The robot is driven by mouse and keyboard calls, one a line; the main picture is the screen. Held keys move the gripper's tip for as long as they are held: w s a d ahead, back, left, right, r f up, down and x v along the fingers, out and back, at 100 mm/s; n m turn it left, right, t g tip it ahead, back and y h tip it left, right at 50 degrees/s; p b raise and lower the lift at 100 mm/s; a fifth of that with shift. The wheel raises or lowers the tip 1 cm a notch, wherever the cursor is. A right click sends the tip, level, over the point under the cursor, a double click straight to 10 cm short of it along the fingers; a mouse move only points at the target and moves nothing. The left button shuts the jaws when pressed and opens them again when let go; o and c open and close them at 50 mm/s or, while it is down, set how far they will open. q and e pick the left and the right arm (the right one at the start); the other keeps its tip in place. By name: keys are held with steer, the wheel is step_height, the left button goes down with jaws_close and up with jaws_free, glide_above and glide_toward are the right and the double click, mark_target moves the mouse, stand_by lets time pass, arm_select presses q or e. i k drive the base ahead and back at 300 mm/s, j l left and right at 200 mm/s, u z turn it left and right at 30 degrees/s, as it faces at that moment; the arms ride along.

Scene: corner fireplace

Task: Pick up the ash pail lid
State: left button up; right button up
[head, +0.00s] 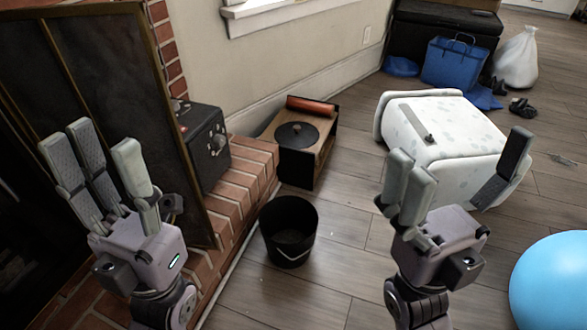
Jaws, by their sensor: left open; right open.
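The ash pail lid (296,134), a flat round black disc with a small knob, lies on top of a small wooden box (325,152) with dark ends, beyond the brick hearth. The black ash pail (290,252) stands open on the floor nearer to me, its handle hanging down at the front. My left gripper (100,155) is raised at the left, fingers spread and empty, in front of the fireplace screen. My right gripper (458,165) is raised at the right, open and empty, in front of the white patterned stool. Both are apart from the lid.
A reddish roll (311,105) lies behind the lid. A dark metal box (205,145) sits on the brick hearth (252,165). A white patterned stool (440,112) lies tipped over at right; a blue ball (560,285) is at lower right. Floor (345,215) between pail and stool is clear.

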mark_target(295, 135)
steer(key=u, duration=0.6)
steer(key=i+l+u, duration=0.25)
steer(key=l+u, duration=0.25)
steer(key=l, duration=0.25)
steer(key=i+l+u, duration=0.25)
steer(key=l, duration=0.2)
steer(key=l+u, duration=0.25)
steer(key=l, duration=0.75)
steer(key=i+l, duration=0.1)
steer(key=l, duration=0.5)
